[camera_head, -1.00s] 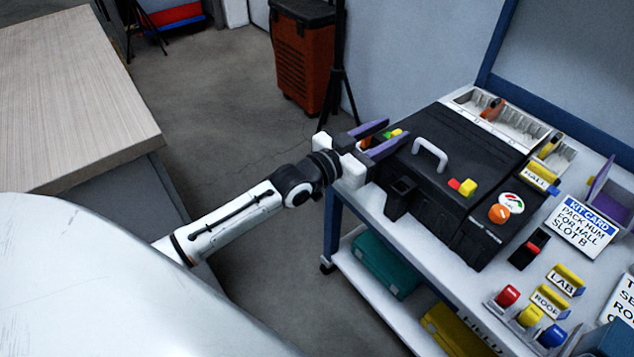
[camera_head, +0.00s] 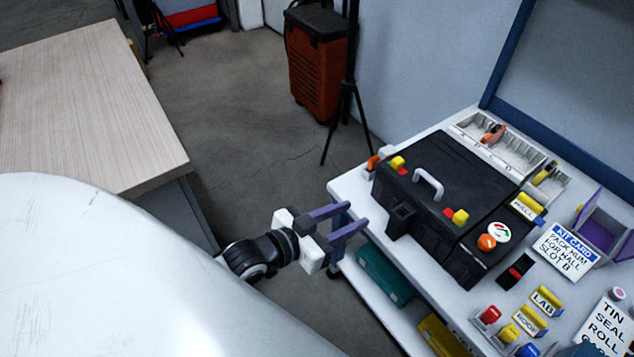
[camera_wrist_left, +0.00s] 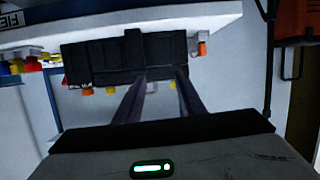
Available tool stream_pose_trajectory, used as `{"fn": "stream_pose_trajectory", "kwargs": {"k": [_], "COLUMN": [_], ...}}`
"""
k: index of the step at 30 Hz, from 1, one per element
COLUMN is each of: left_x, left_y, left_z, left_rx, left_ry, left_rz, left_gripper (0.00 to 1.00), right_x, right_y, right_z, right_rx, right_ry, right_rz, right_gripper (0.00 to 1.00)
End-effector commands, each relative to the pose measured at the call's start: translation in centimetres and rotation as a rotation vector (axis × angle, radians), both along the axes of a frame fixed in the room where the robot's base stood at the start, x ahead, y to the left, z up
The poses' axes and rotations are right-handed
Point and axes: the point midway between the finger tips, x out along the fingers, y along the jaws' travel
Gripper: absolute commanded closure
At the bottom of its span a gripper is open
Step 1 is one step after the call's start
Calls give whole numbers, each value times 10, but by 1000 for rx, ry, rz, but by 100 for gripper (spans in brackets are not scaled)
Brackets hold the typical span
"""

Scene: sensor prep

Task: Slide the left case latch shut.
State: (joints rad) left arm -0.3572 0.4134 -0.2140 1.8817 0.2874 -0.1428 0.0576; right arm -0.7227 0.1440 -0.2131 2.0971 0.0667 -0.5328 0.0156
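The black case (camera_head: 462,168) lies closed on the white cart top, its grey handle (camera_head: 428,184) upright. The left latch has a yellow tab (camera_head: 397,162) at the case's far left edge, with a red patch showing beside it. The right latch (camera_head: 460,217) is also a yellow tab beside red. My left gripper (camera_head: 357,214), with purple fingers, is open and empty, in front of the case and apart from it. The left wrist view shows its spread fingers (camera_wrist_left: 161,76) pointing toward the case (camera_wrist_left: 105,62). My right gripper is not in view.
An orange knob (camera_head: 373,162) stands at the cart's left edge beyond the case. A round gauge (camera_head: 497,232), labelled blocks and a kit card (camera_head: 566,247) lie right of the case. A wooden-topped table (camera_head: 80,110) is at left. Open floor lies between.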

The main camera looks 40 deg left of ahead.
Motion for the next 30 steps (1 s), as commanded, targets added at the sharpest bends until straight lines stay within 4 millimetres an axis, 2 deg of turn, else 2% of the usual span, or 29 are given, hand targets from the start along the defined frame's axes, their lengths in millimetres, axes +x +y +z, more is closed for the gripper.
{"fn": "stream_pose_trajectory", "kwargs": {"k": [1, 9, 18, 24, 30], "left_x": [-10, -60, -117, -145, -156], "left_y": [-3, -16, -28, -33, -34], "left_z": [6, -3, -5, -6, -8], "left_rx": [2, 33, 66, 81, 90], "left_ry": [33, 195, 361, 435, 466], "left_rz": [5, 28, 51, 61, 64], "left_gripper": [64, 64, 64, 64, 64], "right_x": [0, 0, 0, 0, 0], "right_y": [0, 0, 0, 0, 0], "right_z": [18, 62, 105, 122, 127], "right_rx": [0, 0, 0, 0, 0], "right_ry": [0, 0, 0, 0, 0], "right_rz": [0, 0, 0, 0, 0], "right_gripper": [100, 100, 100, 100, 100]}}
